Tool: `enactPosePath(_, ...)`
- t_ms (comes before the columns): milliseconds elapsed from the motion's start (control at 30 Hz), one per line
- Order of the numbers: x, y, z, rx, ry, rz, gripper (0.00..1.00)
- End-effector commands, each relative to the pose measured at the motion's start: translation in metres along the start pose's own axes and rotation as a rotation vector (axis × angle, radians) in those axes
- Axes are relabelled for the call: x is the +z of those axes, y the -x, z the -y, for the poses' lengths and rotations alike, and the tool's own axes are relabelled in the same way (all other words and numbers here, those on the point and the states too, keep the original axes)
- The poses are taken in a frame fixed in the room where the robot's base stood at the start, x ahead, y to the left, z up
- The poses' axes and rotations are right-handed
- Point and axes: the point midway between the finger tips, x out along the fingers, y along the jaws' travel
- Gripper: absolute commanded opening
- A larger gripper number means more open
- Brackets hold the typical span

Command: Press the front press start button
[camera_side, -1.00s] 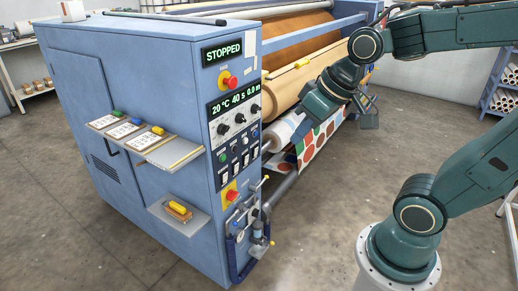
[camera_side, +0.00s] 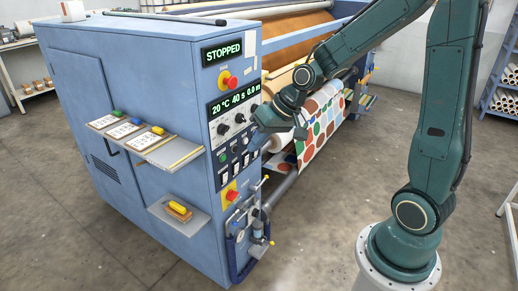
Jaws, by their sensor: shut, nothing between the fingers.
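The front control panel (camera_side: 232,140) is on the narrow end of the blue press. A round green button (camera_side: 222,157) sits low on its left side, with dark knobs above it and small switches beside it. The labels are too small to read, so I cannot tell which control is the front press start button. My gripper (camera_side: 262,138) is shut and empty at the panel's right edge, to the right of the green button. It covers part of the panel's right side. I cannot tell whether it touches the panel.
Red stop buttons on yellow plates sit above (camera_side: 231,82) and below (camera_side: 232,196) the controls. Shelves with cards (camera_side: 145,146) stick out at the left. Patterned cloth (camera_side: 320,125) hangs behind my gripper. The floor in front is clear.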

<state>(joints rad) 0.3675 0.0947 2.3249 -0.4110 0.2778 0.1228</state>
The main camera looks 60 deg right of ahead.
Motion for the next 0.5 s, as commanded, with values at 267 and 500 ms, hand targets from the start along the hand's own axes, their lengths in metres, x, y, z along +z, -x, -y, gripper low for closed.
enactPosePath(267,-0.014,-0.039,-0.025,-0.059,-0.123,-0.015,0.0)
enactPosePath(500,-0.022,-0.07,-0.049,-0.11,-0.239,-0.04,0.0)
